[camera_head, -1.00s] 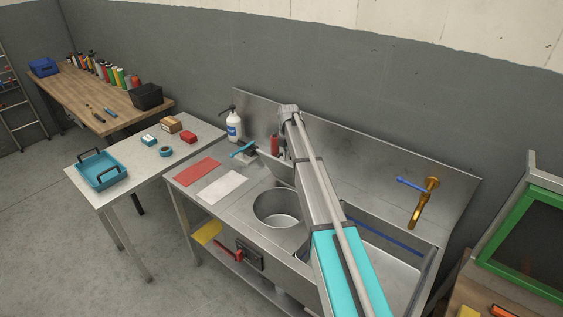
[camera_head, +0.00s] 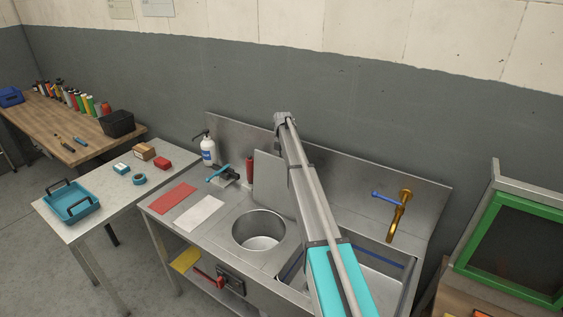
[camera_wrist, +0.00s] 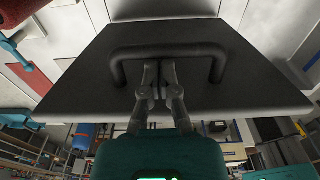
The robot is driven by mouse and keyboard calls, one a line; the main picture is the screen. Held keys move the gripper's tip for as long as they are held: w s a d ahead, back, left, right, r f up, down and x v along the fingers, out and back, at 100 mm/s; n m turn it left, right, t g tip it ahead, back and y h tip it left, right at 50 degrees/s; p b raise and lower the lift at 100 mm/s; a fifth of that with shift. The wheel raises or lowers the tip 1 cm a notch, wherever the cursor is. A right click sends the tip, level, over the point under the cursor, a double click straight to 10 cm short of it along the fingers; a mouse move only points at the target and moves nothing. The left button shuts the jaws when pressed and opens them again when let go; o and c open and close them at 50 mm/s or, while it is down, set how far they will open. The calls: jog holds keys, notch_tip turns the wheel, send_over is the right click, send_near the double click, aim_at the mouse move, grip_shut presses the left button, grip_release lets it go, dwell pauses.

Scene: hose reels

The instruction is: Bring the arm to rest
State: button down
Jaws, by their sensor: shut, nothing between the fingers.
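My gripper (camera_wrist: 158,70) shows in the wrist view with its fingers shut and nothing held. Its tips are at or very near the middle of a dark bar handle (camera_wrist: 203,50) on a flat grey metal panel (camera_wrist: 256,84). I cannot tell whether they touch it. In the head view my arm (camera_head: 312,195) reaches over the steel sink unit and hides my gripper. The grey panel (camera_head: 268,178) stands nearly upright behind the round basin (camera_head: 259,231), partly covered by my arm.
The sink unit holds a red mat (camera_head: 172,198), a white mat (camera_head: 201,213), a soap bottle (camera_head: 208,150) and a brass tap (camera_head: 399,218). A side table carries a blue tray (camera_head: 72,203). A green-framed cabinet (camera_head: 475,232) stands at the right.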

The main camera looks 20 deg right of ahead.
dwell(0.4)
notch_tip(320, 180, up, 9)
jog(key=p, duration=0.9)
jog(key=shift+r, duration=0.15)
jog(key=shift+r+p, duration=0.3)
jog(key=shift+p, duration=0.2)
